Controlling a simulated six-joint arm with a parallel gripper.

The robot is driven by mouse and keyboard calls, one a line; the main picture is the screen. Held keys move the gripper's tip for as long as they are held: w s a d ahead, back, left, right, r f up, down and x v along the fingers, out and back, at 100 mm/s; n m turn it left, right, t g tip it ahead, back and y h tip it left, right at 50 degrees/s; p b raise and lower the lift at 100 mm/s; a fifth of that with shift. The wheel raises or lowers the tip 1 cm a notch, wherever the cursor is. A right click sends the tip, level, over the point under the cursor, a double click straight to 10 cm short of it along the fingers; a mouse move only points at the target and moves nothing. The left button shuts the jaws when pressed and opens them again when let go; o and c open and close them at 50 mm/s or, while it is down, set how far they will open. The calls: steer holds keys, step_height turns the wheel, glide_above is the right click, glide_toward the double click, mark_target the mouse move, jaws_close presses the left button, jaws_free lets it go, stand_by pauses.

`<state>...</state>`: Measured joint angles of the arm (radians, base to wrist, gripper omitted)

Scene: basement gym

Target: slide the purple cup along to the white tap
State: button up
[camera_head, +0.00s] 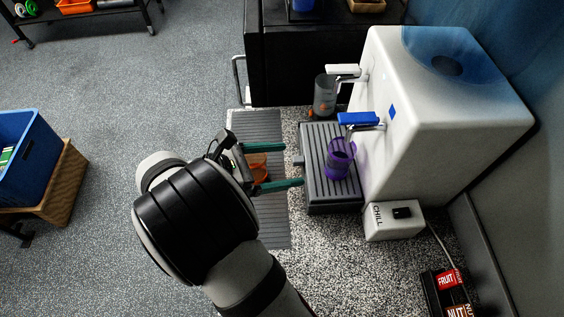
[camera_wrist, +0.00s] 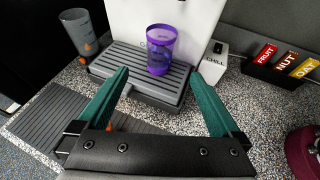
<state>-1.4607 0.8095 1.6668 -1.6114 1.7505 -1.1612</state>
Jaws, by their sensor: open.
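The purple cup (camera_head: 340,158) is see-through and stands upright on the ribbed grey drip tray (camera_head: 318,137), below the blue tap (camera_head: 358,119). It also shows in the wrist view (camera_wrist: 161,50), ahead of and between the fingertips. The white tap (camera_head: 343,71) is on the same dispenser, farther back; I do not see it in the wrist view. My gripper (camera_head: 293,165) is open, with teal fingers pointing at the tray from its left. It is empty, and the cup is beyond the fingertips, apart from them.
A grey cup (camera_head: 325,96) stands by the tray's far end near the white tap. The white dispenser (camera_head: 420,150) backs the tray. A "CHILL" box (camera_head: 393,222) stands at its near end. A ribbed mat (camera_head: 270,232) and an orange item (camera_head: 258,168) lie by my gripper.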

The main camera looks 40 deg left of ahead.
mark_target(331, 159)
steer(key=shift+w, duration=0.1)
steer(key=x, duration=1.5)
steer(key=shift+w+d+f, duration=0.15)
steer(key=shift+w+d, duration=0.05)
steer(key=shift+d, duration=0.05)
steer(key=c, duration=1.5)
steer(key=shift+w+a, duration=1.8)
steer(key=shift+a, duration=0.25)
steer(key=shift+w+a, duration=1.8)
steer(key=shift+a, duration=0.25)
